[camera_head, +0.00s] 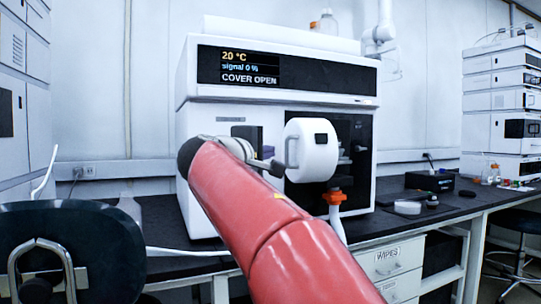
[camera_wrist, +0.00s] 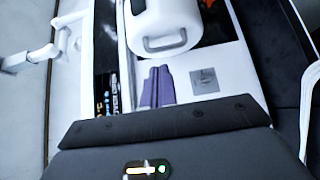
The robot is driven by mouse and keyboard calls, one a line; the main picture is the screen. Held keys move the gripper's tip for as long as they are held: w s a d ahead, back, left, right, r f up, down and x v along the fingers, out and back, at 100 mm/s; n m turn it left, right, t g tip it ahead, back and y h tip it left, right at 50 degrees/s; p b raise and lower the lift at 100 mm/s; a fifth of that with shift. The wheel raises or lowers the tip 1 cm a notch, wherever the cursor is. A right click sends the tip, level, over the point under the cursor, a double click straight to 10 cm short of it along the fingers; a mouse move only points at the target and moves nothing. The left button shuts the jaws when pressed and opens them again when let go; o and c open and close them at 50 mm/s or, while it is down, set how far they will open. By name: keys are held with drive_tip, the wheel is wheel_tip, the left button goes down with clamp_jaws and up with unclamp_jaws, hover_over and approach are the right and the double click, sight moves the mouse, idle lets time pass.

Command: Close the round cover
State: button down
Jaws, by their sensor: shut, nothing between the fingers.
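The round cover (camera_head: 318,150) is a thick white drum with a looped handle on its left face. It stands out in front of the dark opening (camera_head: 358,135) of the white instrument (camera_head: 210,105), whose display (camera_head: 238,68) reads "COVER OPEN". In the wrist view the cover (camera_wrist: 163,18) is at the top, its handle (camera_wrist: 166,42) facing my gripper. My gripper (camera_wrist: 158,70) shows there as two purple fingers, shut together and empty, just short of the handle and apart from it in the picture. My red arm hides the lower front of the instrument in the head view.
An orange-topped fitting (camera_head: 334,197) stands below the cover. A white round dish (camera_head: 407,208) and a black box (camera_head: 429,182) lie on the dark bench to the right. A dark chair back (camera_head: 70,245) is at the lower left. A stack of instruments (camera_head: 500,110) stands far right.

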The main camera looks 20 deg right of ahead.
drive_tip(key=p, duration=0.2)
approach(297, 150)
drive_tip(key=w, duration=0.2)
drive_tip(key=d, duration=0.3)
drive_tip(key=shift+s+d+r, duration=0.1)
drive_tip(key=shift+r, duration=0.15)
drive_tip(key=shift+d+f, duration=0.1)
drive_tip(key=shift+d, duration=0.65)
